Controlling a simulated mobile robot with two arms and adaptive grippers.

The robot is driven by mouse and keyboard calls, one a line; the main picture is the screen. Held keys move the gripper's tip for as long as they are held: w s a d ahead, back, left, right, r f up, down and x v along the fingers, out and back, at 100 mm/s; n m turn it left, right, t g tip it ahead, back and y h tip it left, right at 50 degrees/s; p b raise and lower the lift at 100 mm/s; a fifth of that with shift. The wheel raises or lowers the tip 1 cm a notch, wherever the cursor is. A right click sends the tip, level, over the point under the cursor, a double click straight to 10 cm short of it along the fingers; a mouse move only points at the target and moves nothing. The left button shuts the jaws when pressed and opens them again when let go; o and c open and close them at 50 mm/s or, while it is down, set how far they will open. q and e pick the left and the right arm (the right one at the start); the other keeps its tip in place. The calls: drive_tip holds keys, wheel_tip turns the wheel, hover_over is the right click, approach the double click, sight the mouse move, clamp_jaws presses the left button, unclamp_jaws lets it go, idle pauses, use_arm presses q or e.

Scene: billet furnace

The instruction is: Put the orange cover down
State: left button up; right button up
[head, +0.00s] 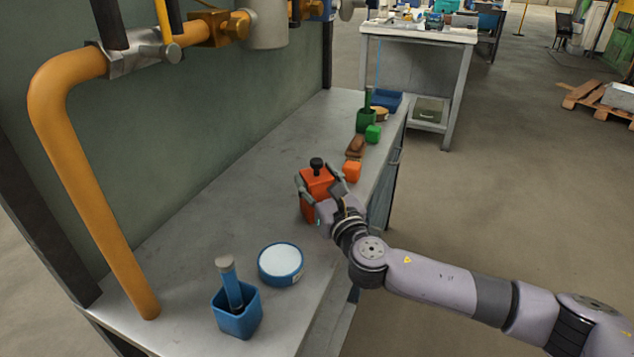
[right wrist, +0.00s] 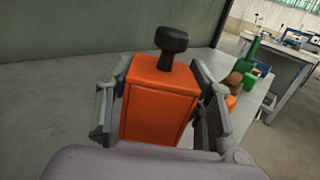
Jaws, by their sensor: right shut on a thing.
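The orange cover (head: 316,182) is a box-like piece with a black knob on top. It is upright at the middle of the grey bench (head: 200,237). My right gripper (head: 321,187) is shut on it, one finger on each side. In the right wrist view the orange cover (right wrist: 158,103) fills the middle, between the fingers of my right gripper (right wrist: 160,100). Its lower edge is hidden by my gripper, so I cannot tell whether it touches the bench. My left gripper is not in view.
A small orange block (head: 352,171) is just right of the cover. Behind are a brown object (head: 356,146), a green block (head: 373,133) and a green holder (head: 366,120). In front are a white-topped blue round container (head: 281,264) and a blue holder (head: 237,315). An orange pipe (head: 95,195) stands left.

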drive_tip(key=o, duration=1.3)
use_arm(q)
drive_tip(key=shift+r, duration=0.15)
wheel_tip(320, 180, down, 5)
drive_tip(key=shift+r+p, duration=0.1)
drive_tip(key=shift+p, duration=0.55)
use_arm(e)
drive_tip(key=v, duration=1.2)
